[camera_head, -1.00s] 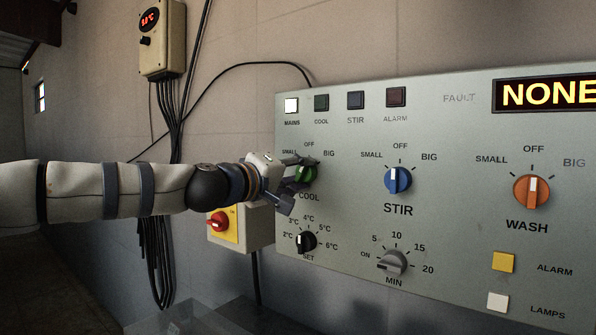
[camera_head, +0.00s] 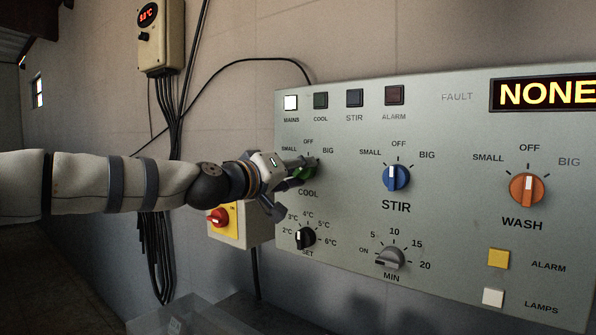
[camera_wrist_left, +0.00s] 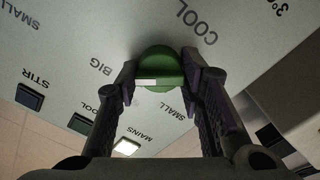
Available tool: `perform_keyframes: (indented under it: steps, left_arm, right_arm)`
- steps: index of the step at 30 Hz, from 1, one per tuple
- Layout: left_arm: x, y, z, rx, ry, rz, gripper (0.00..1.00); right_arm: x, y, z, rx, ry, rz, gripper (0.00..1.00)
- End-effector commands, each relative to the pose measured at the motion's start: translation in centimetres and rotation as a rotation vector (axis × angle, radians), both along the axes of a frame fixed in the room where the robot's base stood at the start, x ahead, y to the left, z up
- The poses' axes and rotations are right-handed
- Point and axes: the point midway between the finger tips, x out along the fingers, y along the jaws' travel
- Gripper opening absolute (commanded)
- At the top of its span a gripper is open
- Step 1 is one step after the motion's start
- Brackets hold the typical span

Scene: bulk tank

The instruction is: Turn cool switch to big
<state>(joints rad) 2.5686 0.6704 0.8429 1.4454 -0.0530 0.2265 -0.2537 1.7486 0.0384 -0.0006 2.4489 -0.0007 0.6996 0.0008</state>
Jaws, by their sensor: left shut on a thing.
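The green COOL knob (camera_head: 306,173) is on the left part of the grey control panel, mostly hidden by my left gripper (camera_head: 298,174) in the head view. In the left wrist view the knob (camera_wrist_left: 162,66) sits between the two fingers, which are shut on its sides. The SMALL label (camera_wrist_left: 165,108) is on another side of the knob, and the OFF label does not show there. My right gripper is not in view.
The blue STIR knob (camera_head: 396,178) and orange WASH knob (camera_head: 528,189) are to the right. A black SET knob (camera_head: 305,238) and grey MIN knob (camera_head: 389,257) are below. The MAINS lamp (camera_head: 291,102) is lit white; the COOL lamp (camera_head: 321,100) is dark.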

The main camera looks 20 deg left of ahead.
Motion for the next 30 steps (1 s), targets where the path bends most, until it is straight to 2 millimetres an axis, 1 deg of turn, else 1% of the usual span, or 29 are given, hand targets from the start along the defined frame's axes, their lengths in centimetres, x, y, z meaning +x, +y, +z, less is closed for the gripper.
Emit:
perform_keyframes:
  steps: [6, 7, 9, 17, 20, 23, 27, 30]
  left_arm:
    - [0.0, 0.0, 0.1, 0.002, -0.003, 0.0, 0.07]
    - [0.0, 0.0, 0.1, 0.002, -0.003, 0.0, 0.42]
    - [0.0, 0.0, 0.1, 0.001, -0.003, 0.0, 0.55]
    - [0.0, 0.0, 0.0, 0.0, -0.001, 0.001, 0.55]
    - [-0.7, 0.3, 0.1, 0.0, -0.002, 0.0, 0.55]
    - [-2.8, 1.1, 0.2, -0.002, -0.003, 0.0, 0.55]
    - [-6.6, 2.4, 0.3, -0.003, -0.004, 0.0, 0.55]
    - [-8.9, 3.2, 0.3, -0.002, -0.005, 0.0, 0.55]
  right_arm:
    - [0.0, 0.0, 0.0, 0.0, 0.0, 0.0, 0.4]
    - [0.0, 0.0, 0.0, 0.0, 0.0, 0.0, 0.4]
    - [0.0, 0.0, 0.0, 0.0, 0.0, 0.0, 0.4]
    - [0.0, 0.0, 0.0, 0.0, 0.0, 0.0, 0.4]
    - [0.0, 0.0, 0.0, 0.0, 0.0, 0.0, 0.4]
    - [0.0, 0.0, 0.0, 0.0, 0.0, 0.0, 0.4]
    - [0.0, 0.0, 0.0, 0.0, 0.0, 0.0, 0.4]
    - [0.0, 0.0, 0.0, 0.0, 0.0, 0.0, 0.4]
